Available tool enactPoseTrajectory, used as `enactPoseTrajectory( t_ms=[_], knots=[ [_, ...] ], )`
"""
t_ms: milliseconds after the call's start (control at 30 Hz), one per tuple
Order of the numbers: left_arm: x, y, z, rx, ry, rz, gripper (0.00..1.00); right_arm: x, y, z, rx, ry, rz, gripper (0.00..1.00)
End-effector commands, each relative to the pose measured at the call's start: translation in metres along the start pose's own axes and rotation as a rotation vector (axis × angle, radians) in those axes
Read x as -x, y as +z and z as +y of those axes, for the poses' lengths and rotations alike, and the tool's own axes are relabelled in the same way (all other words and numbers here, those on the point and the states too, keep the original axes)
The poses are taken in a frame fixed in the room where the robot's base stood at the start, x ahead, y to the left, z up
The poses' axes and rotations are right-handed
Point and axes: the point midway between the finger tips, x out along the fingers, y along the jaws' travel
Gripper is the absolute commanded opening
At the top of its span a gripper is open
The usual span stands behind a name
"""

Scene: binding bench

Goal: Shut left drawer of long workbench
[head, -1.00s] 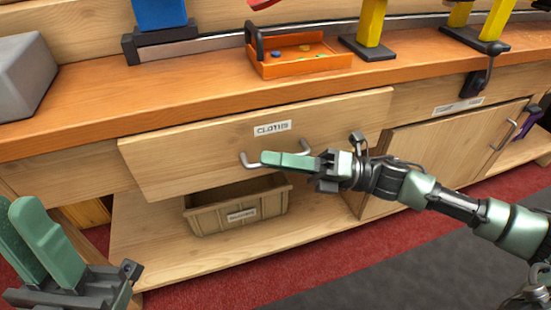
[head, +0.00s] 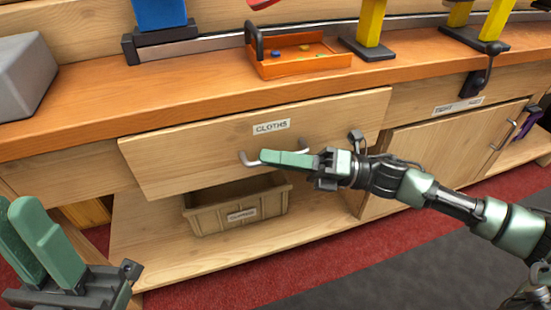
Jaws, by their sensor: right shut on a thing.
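My left gripper (head: 28,245) is at the lower left, away from the drawer. Its two green fingers look apart, with nothing between them.
A beige bin (head: 215,217) stands on the shelf under the drawer. The worktop (head: 190,92) holds an orange tray (head: 300,64), a grey block (head: 30,80) and yellow and blue upright pieces. A cupboard door (head: 440,150) is to the right. Red carpet lies in front.

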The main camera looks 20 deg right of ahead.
Motion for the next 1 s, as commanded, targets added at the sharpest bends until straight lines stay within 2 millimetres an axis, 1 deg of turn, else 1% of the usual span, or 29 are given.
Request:
enactPoseTrajectory(
  t_ms=[33, 100, 200, 267, 533, 567, 600, 1000],
  knots=[
    [0.002, 0.0, 0.0, 0.0, 0.0, 0.0, 0.2, -0.002, 0.008, -0.006, 0.004, 0.0, -0.005, 0.0],
    [0.004, 0.001, 0.0, 0.0, 0.0, 0.001, 0.2, -0.006, 0.017, -0.013, 0.005, 0.001, -0.006, 0.0],
    [0.005, 0.001, 0.0, 0.0, 0.0, 0.001, 0.2, -0.01, 0.027, -0.02, 0.002, -0.001, -0.005, 0.0],
    [0.005, 0.001, 0.0, 0.0, 0.0, 0.0, 0.2, -0.012, 0.03, -0.022, 0.0, -0.002, -0.004, 0.0],
    [0.004, 0.001, 0.0, 0.0, 0.0, 0.001, 0.2, -0.012, 0.033, -0.023, -0.001, -0.006, -0.008, 0.0],
    [0.004, 0.001, 0.0, 0.0, 0.0, 0.001, 0.2, -0.012, 0.033, -0.023, -0.001, -0.006, -0.008, 0.14],
    [0.004, 0.001, 0.0, 0.0, 0.0, 0.001, 0.2, -0.012, 0.033, -0.023, -0.002, -0.006, -0.009, 0.2],
    [0.004, 0.001, 0.0, 0.0, 0.0, 0.001, 0.2, -0.012, 0.031, -0.022, -0.001, -0.003, -0.004, 0.2]
  ],
)
